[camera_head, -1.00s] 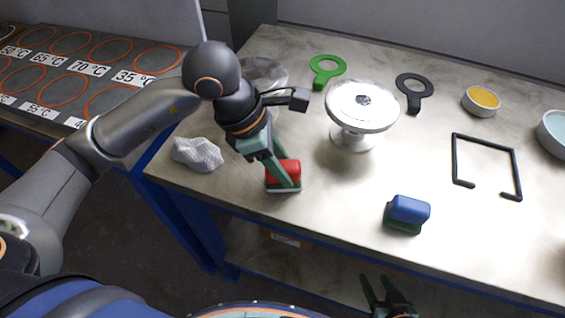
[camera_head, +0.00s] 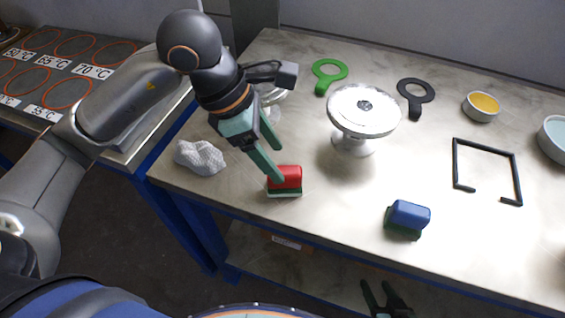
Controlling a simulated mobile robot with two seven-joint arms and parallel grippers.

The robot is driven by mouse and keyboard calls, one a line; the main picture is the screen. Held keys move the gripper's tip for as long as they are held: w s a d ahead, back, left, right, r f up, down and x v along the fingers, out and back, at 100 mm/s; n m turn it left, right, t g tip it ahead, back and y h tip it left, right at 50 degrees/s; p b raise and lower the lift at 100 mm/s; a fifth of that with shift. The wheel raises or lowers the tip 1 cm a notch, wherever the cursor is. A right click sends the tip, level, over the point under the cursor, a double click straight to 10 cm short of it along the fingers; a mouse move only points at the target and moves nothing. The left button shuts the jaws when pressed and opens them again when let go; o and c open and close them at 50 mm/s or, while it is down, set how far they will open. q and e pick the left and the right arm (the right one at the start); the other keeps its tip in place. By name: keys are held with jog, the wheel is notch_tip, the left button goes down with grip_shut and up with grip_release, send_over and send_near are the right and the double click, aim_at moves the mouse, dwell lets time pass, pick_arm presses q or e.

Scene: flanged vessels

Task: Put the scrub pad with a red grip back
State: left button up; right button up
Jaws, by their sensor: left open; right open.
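The scrub pad with a red grip (camera_head: 286,179) rests on the table near its front left edge, its dark green and pale base down. My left gripper (camera_head: 277,166) is open just above and to the left of it. Its fingers look clear of the grip, though one fingertip overlaps the pad's left edge in the picture. A second pad with a blue grip (camera_head: 410,214) stands on the table to the right. My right gripper (camera_head: 385,300) is open and empty at the bottom edge, in front of the table.
A silver flanged vessel (camera_head: 363,112) stands mid-table; another is partly hidden behind my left gripper. A crumpled white cloth (camera_head: 200,157) lies left. A black open frame (camera_head: 486,141), green ring tool (camera_head: 329,72), black ring tool (camera_head: 415,93) and yellow-filled bowl (camera_head: 481,106) lie around.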

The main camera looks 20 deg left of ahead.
pick_arm(q)
jog(key=v, duration=0.7)
jog(key=shift+p, duration=0.3)
